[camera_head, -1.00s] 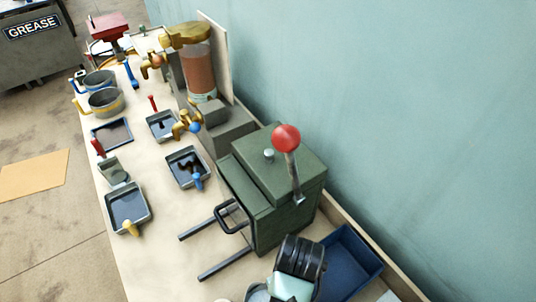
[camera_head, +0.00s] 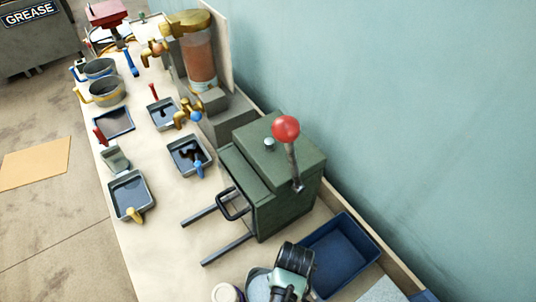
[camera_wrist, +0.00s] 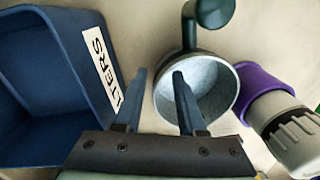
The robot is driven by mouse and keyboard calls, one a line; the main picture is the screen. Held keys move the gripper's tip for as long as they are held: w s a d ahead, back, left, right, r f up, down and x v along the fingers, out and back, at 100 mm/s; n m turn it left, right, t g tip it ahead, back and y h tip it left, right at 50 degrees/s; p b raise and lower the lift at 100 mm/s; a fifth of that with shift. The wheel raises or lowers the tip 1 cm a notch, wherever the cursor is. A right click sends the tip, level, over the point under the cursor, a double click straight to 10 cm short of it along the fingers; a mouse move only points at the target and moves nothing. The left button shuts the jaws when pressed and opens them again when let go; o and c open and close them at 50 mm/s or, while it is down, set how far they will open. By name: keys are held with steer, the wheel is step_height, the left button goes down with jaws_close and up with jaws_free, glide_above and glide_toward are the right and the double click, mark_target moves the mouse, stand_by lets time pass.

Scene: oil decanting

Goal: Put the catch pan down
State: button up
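Several shallow grey pans with dark liquid stand on the bench in the head view: one with a yellow handle (camera_head: 128,187), one with a blue handle (camera_head: 180,153), one with a red handle (camera_head: 157,118) below the brass taps, and one farther left (camera_head: 97,126). I cannot tell which is the catch pan. My gripper (camera_wrist: 161,74) is far from them, at the near end of the bench, and holds no pan. Its fingers are apart over a grey bowl with a dark green handle (camera_wrist: 208,82); the right finger overlaps the bowl's inside. Whether they touch it is unclear.
A blue bin (camera_head: 345,255) is beside my gripper, and a purple-collared container (camera_wrist: 268,90) stands on the bowl's other side. A green press (camera_head: 275,175) with a red-knobbed lever stands between my gripper and the pans.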

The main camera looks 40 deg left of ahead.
steer(key=shift+c, duration=0.2)
jaws_close()
stand_by(1.1)
